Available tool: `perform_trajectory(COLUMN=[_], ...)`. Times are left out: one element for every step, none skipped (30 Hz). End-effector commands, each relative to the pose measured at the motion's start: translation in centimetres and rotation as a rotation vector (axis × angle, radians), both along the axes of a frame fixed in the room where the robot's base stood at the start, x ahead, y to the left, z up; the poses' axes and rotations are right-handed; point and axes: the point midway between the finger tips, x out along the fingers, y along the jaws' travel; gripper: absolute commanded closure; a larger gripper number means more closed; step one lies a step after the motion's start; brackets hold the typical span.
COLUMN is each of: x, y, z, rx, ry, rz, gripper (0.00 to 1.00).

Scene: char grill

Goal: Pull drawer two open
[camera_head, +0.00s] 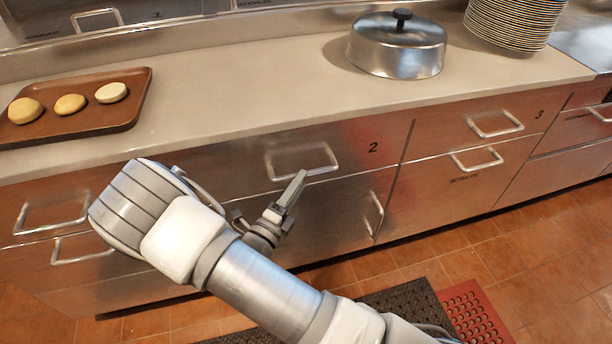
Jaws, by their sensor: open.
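Drawer two (232,168) is a steel drawer front below the counter, marked with a "2" at its right. It looks shut, flush with the fronts beside it. Its handle (302,147) is a pale rectangular bar loop in the middle of the front. My gripper (299,178) is open and empty, its fingers pointing up toward the lower edge of that handle. In this view the fingertip overlaps the handle's lower bar closely; I cannot tell whether they touch. One finger hides most of the other. My arm covers the left part of the drawer front and the cabinet below.
A cabinet door with a vertical handle (374,214) is below drawer two. Drawer three's handle (495,123) is at right. The counter holds a brown tray (137,92) with three buns, a steel dome lid (397,50) and stacked plates (514,20). Dark and red mats (470,312) lie on the tiles.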

Motion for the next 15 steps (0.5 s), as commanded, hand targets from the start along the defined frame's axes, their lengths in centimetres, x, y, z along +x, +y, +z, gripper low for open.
perform_trajectory(x=[0.8, 1.2, 1.7, 2.0, 2.3, 2.6, 2.8, 3.0, 3.2, 3.3, 3.4, 3.4, 3.4, 3.5, 3.5], y=[-0.5, -0.8, -1.0, -1.2, -1.3, -1.5, -1.6, -1.7, -1.8, -1.9, -1.9, -2.0, -2.0, -2.0, -2.0], z=[0.0, 0.1, 0.2, 0.2, 0.3, 0.4, 0.4, 0.4, 0.5, 0.5, 0.5, 0.6, 0.6, 0.6, 0.6], rx=[0.001, 0.001, 0.001, 0.002, 0.001, 0.001, 0.001, 0.001, 0.001, 0.001, 0.0, 0.001, 0.0, 0.0, 0.0], ry=[-0.001, 0.0, 0.0, -0.001, 0.0, 0.0, 0.0, 0.0, 0.0, 0.0, 0.0, 0.001, 0.001, 0.001, 0.001], rz=[-0.003, -0.003, -0.003, -0.003, -0.002, -0.001, -0.001, -0.001, -0.002, -0.001, -0.001, -0.001, 0.0, 0.0, 0.0], gripper=[0.49, 0.49, 0.49, 0.49, 0.49, 0.49, 0.49, 0.49, 0.49, 0.49, 0.49, 0.49, 0.49, 0.49, 0.49])
